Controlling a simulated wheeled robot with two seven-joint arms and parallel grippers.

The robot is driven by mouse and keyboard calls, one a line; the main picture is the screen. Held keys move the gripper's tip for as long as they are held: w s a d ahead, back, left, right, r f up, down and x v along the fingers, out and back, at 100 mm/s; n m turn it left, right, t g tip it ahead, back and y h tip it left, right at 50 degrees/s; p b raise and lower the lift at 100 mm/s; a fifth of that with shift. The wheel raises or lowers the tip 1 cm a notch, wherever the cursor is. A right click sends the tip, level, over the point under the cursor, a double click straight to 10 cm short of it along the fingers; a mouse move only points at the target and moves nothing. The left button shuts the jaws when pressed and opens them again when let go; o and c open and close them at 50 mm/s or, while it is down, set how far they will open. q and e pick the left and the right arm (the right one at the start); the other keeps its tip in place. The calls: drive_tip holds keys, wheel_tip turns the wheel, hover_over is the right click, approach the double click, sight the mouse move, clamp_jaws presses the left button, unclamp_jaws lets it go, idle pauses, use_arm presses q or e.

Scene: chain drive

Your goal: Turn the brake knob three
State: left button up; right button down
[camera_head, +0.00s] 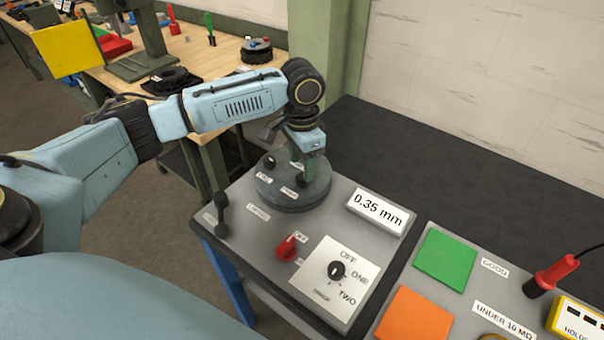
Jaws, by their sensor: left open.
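My left gripper (306,168) points down over the grey round turntable (305,200) and is open. Its fingertips are close to a dark knob (303,182) at the turntable's right side; whether they touch it I cannot tell. Another dark knob (269,160) sits at the turntable's far left, with small labels around it too small to read. A red knob (287,247) stands on the grey panel nearer me. A black knob (337,270) stands on a white plate (355,290) marked OFF, ONE and TWO. Which one is the brake knob I cannot tell. My right gripper does not show.
A dark lever (222,215) stands at the panel's left edge. A sign (377,210) reads 0.35 mm. On the right are green (445,258) and orange (414,318) squares, a red probe (553,274) and a yellow meter (577,322). A wooden bench (222,58) is behind.

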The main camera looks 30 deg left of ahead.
sight(302, 176)
use_arm(q)
drive_tip(key=shift+f, duration=2.05)
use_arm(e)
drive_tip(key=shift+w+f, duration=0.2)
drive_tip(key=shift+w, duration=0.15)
use_arm(q)
drive_tip(key=shift+c, duration=0.4)
drive_tip(key=c, duration=0.9)
drive_tip(key=n+p, duration=0.1)
drive_tip(key=p, duration=0.2)
drive_tip(key=n+p, duration=0.2)
drive_tip(key=p, duration=0.2)
drive_tip(key=shift+d+r, duration=0.1)
drive_tip(key=shift+r, duration=0.2)
drive_tip(key=shift+w+f+n+p, duration=0.1)
drive_tip(key=shift+f+n+p, duration=0.15)
drive_tip(key=shift+n+p, duration=0.45)
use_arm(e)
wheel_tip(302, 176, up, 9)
use_arm(q)
drive_tip(key=o, duration=1)
